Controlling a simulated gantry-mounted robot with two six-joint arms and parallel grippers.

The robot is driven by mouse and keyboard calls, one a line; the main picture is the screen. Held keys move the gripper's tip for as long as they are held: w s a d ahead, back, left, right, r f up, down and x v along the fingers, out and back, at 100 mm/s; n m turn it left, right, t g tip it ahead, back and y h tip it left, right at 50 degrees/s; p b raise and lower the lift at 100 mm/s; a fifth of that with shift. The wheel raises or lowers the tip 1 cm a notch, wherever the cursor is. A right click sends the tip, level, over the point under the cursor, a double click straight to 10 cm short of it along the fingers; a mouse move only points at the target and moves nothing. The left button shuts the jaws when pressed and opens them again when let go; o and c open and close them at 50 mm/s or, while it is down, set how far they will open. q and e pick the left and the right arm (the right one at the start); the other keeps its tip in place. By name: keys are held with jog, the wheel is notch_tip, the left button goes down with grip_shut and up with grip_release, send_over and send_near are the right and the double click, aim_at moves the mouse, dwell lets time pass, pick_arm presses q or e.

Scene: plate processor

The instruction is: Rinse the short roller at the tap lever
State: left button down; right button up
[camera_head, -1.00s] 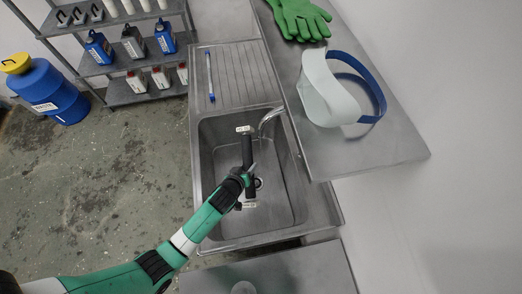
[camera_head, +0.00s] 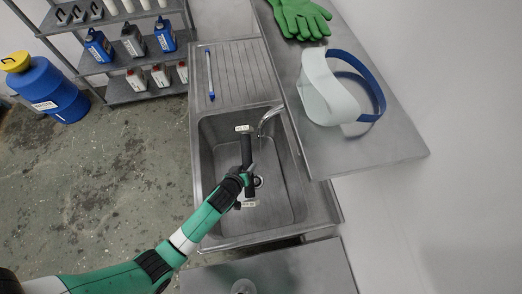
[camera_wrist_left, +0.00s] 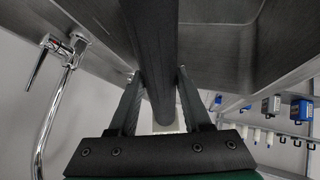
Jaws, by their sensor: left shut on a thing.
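My left gripper (camera_head: 244,180) is shut on the short roller (camera_head: 246,150), a dark cylinder with white labelled tabs at its ends. It holds the roller inside the sink basin (camera_head: 212,150), beside the tap spout (camera_head: 270,117). In the left wrist view the roller (camera_wrist_left: 157,50) runs between the two fingers (camera_wrist_left: 160,105). The tap lever (camera_wrist_left: 38,68) and the chrome spout (camera_wrist_left: 54,115) stand left of the roller there, apart from it. I cannot tell whether water is running. My right gripper is not in view.
A blue-handled brush (camera_head: 210,78) lies on the drainboard (camera_head: 240,75). A raised shelf (camera_head: 345,150) right of the sink holds green gloves (camera_head: 300,18) and a face shield (camera_head: 325,90). A bottle rack (camera_head: 130,93) and blue drum (camera_head: 55,92) stand at left.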

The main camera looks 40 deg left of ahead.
pick_arm(q)
jog(key=shift+r, duration=0.1)
dwell(0.3)
jog(key=s+r+p, duration=0.4)
jog(key=s+p, duration=0.1)
jog(key=shift+p, duration=0.3)
dwell(0.7)
